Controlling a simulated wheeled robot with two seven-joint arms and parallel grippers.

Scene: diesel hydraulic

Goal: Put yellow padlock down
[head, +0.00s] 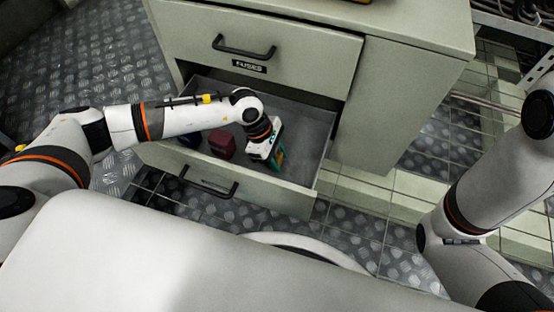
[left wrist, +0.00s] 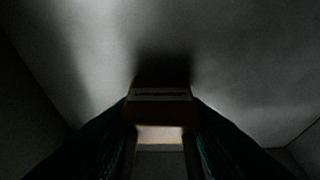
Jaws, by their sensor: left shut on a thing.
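My left gripper (head: 277,158) reaches down into the open lower drawer (head: 275,197) of the cabinet, toward its right part. In the left wrist view, its dark teal fingers (left wrist: 160,125) are shut on a brownish, boxy thing, taken as the yellow padlock (left wrist: 160,97). The padlock is dim, and a dark shadow lies on the grey drawer floor just beyond it. I cannot tell whether it touches the floor.
A dark red block-like thing (head: 222,145) lies in the drawer left of my gripper, with a dark blue one (head: 189,141) further left. The closed "FUSES" drawer (head: 262,45) is above. Bare drawer floor (head: 309,135) shows at the right.

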